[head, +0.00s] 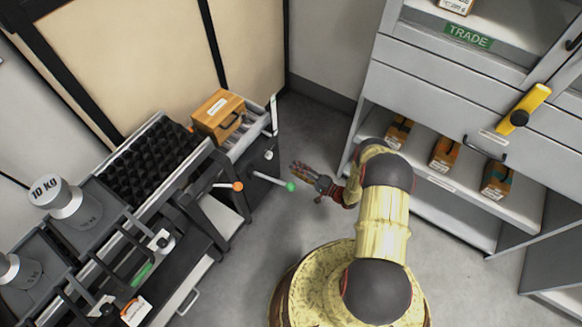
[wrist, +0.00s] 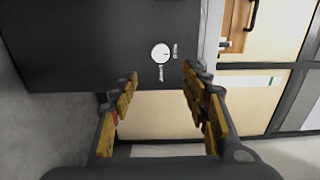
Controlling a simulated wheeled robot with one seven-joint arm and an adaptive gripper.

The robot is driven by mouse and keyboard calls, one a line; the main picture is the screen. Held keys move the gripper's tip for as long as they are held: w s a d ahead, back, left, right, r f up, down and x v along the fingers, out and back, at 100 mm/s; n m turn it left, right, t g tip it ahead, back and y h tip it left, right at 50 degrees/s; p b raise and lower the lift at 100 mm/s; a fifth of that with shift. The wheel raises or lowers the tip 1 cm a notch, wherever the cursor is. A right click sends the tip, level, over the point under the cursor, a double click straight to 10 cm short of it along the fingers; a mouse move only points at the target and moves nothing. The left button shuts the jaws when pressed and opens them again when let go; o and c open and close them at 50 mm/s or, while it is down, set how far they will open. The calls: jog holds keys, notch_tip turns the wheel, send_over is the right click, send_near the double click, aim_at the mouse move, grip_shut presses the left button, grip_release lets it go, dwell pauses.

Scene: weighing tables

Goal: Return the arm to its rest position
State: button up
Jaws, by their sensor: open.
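My gripper (head: 309,177) is at the end of my bent yellow arm, in the open gap between the weighing table on the left and the grey shelf unit on the right. In the wrist view, my gripper (wrist: 158,88) shows two yellow fingers spread apart with nothing between them.
The weighing table holds a wooden box (head: 219,115), a black ribbed tray (head: 150,160) and a 10 KG weight (head: 60,196). Levers with orange (head: 237,186) and green (head: 291,187) knobs stick out towards my gripper.

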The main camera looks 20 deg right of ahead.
jog(key=shift+r, duration=0.1)
dwell(0.5)
jog(key=w+a+r+n+g+y+p, duration=0.1)
jog(key=w+a+r+n+g+y, duration=0.2)
jog(key=r, duration=0.8)
jog(key=w+a+r+n+g+y+p, duration=0.1)
jog(key=w+a+r+n+g, duration=0.2)
jog(key=r, duration=0.9)
jog(key=s+a+r+n+g+h+p, duration=0.1)
jog(key=s+a+r+g, duration=0.25)
jog(key=r, duration=0.65)
jog(key=s+a+r+n+g+h, duration=0.1)
jog(key=s+a+r+n+g, duration=0.2)
jog(key=r, duration=0.7)
jog(key=s+a+r+g+h+p, duration=0.15)
jog(key=s+r+h, duration=0.55)
jog(key=s+r, duration=0.9)
jog(key=s+d+r+t+h+p, duration=0.1)
jog(key=s+d+r+t+h, duration=0.1)
jog(key=s+r, duration=0.3)
jog(key=s+d+r+t+h+p, duration=0.1)
jog(key=s+d+r+t+h, duration=0.2)
jog(key=s+r, duration=0.3)
jog(key=s+d, duration=0.1)
jog(key=s, duration=0.2)
jog(key=shift+s+d+n+h+p, duration=0.15)
jog(key=shift+n+h+p, duration=0.15)
